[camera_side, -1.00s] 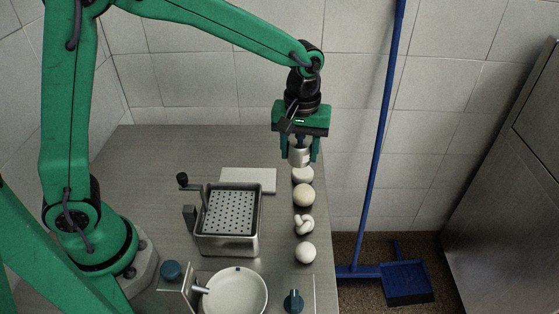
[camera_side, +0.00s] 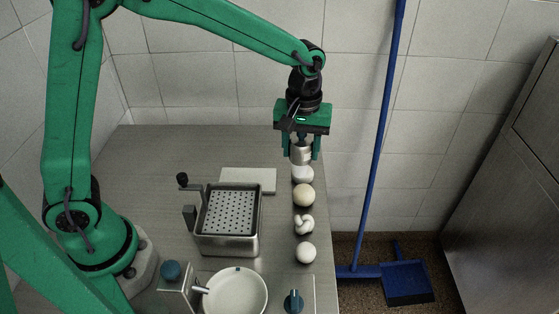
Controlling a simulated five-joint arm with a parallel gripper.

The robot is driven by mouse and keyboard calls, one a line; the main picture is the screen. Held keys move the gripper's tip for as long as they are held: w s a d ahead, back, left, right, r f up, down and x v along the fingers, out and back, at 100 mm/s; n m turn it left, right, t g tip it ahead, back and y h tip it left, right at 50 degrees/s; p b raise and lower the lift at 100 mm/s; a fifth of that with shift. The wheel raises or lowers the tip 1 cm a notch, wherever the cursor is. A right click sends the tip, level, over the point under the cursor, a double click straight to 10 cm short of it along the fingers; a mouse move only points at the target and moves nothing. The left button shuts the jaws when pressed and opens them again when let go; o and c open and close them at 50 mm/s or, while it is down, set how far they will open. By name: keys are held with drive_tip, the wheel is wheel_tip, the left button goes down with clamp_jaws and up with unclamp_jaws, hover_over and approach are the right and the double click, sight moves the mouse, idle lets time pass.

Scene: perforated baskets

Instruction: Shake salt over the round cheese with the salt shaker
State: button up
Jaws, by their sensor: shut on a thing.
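My gripper (camera_side: 301,150) points down over the right side of the table and is shut on a small metal cylinder, which I take to be the salt shaker (camera_side: 301,155). The shaker is just above or in front of a white round cheese (camera_side: 303,176), the rearmost in a row; whether they touch I cannot tell. Nearer in the row are a round tan cheese (camera_side: 303,195), a white knotted cheese (camera_side: 304,224) and a white ball-shaped cheese (camera_side: 305,253). Which one the task calls the round cheese is not clear.
A perforated basket (camera_side: 229,212) sits in a metal container left of the row. A white board (camera_side: 248,180) lies behind it. The table's right edge is close to the row.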

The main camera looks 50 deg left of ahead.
approach(308, 171)
drive_tip(key=a+r, duration=0.1)
drive_tip(key=shift+s, duration=0.4)
drive_tip(key=shift+f, duration=0.1)
drive_tip(key=shift+f, duration=1.85)
drive_tip(key=shift+w+d, duration=0.45)
drive_tip(key=shift+d, duration=0.2)
drive_tip(key=shift+s+a, duration=0.1)
drive_tip(key=shift+a, duration=0.05)
